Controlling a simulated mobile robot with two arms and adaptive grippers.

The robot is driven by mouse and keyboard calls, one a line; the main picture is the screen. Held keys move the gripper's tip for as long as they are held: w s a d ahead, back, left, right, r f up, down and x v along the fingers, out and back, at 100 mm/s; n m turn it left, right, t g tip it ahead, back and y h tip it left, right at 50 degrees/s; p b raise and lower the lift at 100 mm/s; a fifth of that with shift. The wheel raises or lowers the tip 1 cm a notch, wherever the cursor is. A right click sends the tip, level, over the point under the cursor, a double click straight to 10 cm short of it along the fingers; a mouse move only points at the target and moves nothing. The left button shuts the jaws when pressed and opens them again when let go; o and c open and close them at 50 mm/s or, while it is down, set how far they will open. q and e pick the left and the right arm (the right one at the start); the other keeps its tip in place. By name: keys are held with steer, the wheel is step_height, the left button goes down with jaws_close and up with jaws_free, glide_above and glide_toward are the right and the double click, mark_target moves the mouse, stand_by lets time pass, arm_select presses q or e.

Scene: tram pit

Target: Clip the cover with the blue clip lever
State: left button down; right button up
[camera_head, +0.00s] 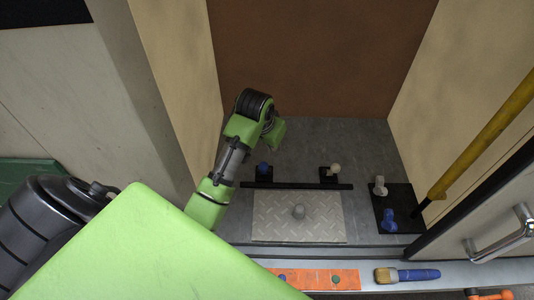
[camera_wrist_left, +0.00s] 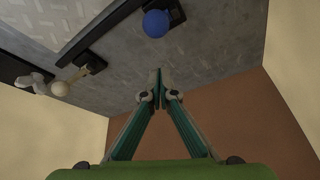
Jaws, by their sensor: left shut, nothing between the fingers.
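The tread-plate cover (camera_head: 270,222) lies flat on the pit floor with a grey knob (camera_head: 299,211) on it. A black bar (camera_head: 297,185) runs along its far edge. The blue clip lever (camera_head: 263,167) stands beyond the bar at the left on a black base; its round knob also shows in the left wrist view (camera_wrist_left: 157,23). A cream-knobbed lever (camera_head: 335,170) stands to its right, also in the wrist view (camera_wrist_left: 62,88). My left gripper (camera_wrist_left: 155,80) is shut and empty, apart from the blue knob. In the head view its fingers are hidden. My right gripper is not in view.
A black plate (camera_head: 407,200) at the right carries a white fitting (camera_head: 379,186) and a blue one (camera_head: 389,220). A yellow pole (camera_head: 480,140) leans at the right. A brush (camera_head: 405,275) and an orange strip (camera_head: 315,279) lie on the front ledge. Walls enclose the pit.

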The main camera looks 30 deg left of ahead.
mark_target(264, 169)
arm_select(q)
steer(key=s+f+p, duration=0.2)
steer(key=shift+s+f+p, duration=0.3)
steer(key=shift+s+f, duration=0.1)
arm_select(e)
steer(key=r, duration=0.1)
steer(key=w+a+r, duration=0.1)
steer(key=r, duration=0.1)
